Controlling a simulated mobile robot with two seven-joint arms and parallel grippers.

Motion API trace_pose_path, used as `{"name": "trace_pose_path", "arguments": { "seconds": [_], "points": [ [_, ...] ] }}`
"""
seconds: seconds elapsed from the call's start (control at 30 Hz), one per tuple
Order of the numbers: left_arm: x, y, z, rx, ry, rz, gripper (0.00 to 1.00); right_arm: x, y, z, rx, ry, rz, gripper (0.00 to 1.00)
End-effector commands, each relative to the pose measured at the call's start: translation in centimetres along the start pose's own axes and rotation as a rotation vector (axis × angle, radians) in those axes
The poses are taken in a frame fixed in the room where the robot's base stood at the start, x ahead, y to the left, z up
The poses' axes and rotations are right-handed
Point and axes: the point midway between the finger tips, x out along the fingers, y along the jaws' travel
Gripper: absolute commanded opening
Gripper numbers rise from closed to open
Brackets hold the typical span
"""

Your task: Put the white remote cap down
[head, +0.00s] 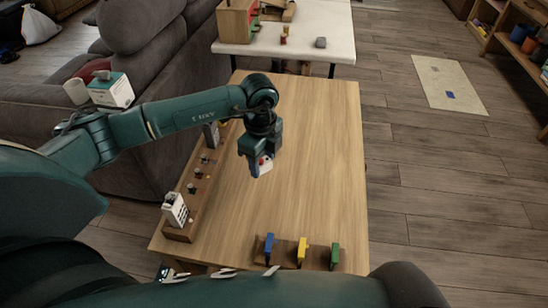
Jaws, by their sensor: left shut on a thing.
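My left gripper (259,167) is over the middle-left of the wooden table (310,150), pointing down. It is shut on a small white piece with a red spot, the white remote cap (266,162), which shows only in part between the fingers. I cannot tell whether the cap touches the tabletop. A white remote (175,209) with dark buttons stands at the near end of a brown wooden rack (207,178) along the table's left edge. My right gripper is not in view.
A low stand with blue (269,247), yellow (302,250) and green (335,255) pieces sits at the table's near edge. The tabletop's right half is clear. A grey sofa (150,80) borders the left. A white table (320,35) stands beyond.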

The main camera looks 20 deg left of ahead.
Motion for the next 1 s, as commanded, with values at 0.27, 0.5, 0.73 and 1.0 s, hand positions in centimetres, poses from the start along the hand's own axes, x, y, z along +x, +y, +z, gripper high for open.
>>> {"name": "trace_pose_path", "arguments": {
  "seconds": [0.27, 0.5, 0.73, 1.0],
  "points": [
    [4.4, 0.0, 0.0, 0.001, -0.001, 0.002, 0.28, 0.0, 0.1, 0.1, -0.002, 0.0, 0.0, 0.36],
    [6.9, 0.1, 0.0, 0.002, 0.0, 0.005, 0.28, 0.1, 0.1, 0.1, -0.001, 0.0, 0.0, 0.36],
    [8.3, 0.0, 0.0, 0.002, -0.001, 0.0, 0.28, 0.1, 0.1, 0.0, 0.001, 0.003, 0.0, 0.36],
    [8.7, 0.0, 0.0, 0.002, -0.001, 0.001, 0.47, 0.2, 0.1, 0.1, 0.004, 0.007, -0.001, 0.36]
  ]
}}
